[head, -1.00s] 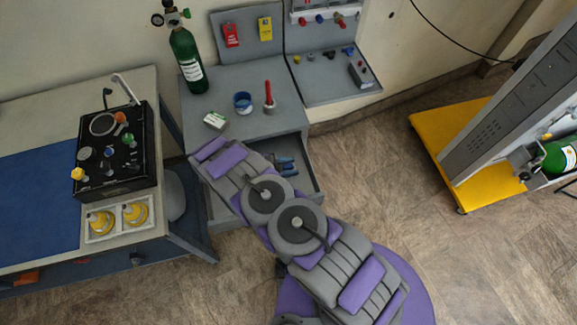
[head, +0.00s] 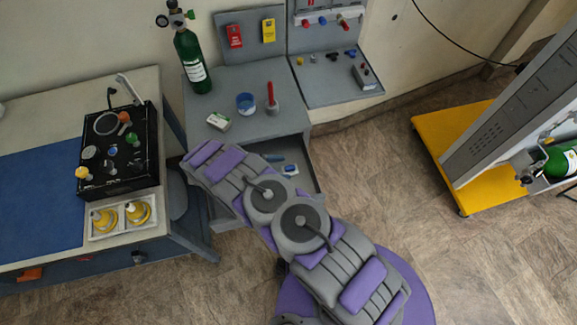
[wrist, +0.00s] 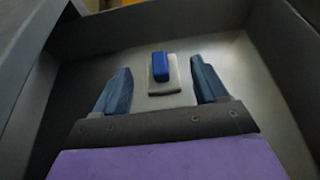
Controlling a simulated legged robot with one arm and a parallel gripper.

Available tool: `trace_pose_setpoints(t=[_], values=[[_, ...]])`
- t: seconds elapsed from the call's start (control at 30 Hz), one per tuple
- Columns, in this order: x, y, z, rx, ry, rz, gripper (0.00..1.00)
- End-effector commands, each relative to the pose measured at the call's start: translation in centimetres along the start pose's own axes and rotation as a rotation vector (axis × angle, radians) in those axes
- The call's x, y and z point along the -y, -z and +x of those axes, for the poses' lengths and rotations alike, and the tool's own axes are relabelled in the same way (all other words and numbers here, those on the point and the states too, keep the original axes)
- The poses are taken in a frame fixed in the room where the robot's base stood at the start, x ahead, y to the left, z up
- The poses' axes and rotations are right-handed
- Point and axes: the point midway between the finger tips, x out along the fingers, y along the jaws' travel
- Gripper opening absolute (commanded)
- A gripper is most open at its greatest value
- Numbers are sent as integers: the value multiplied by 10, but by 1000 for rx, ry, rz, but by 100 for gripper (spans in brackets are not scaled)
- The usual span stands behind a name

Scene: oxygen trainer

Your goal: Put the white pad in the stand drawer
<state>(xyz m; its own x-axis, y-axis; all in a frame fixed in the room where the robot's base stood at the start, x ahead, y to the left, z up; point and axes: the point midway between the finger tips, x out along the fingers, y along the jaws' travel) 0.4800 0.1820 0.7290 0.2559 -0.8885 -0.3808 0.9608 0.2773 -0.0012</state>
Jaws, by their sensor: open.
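The white pad (wrist: 163,88) lies flat on the floor of the open stand drawer (head: 307,186), with a blue block (wrist: 160,66) on its top. It also shows in the head view (head: 289,170) as a small pale patch with blue. My gripper (wrist: 160,88) is open, its two blue-grey fingers apart on the left and right of the pad. Clear gaps show between the fingers and the pad, which sits slightly beyond the fingertips. In the head view my arm hides most of the gripper and part of the drawer.
A workbench (head: 45,105) with a black panel box (head: 118,150) stands left. Drawer walls surround my gripper.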

Motion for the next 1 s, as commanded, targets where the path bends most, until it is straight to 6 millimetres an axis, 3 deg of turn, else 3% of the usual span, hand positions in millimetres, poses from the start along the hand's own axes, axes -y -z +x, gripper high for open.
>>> trace_pose_setpoints(t=[0.2, 0.4, 0.8, 0.87, 1.0], values=[[-1, 0, -45, -3, -3, 2, 73], [-1, 0, -68, -3, -1, 2, 73], [-1, -3, -74, -4, 4, 5, 73], [-3, -10, -74, -8, 12, 16, 73], [-11, -45, -69, -30, 62, 73, 73]])
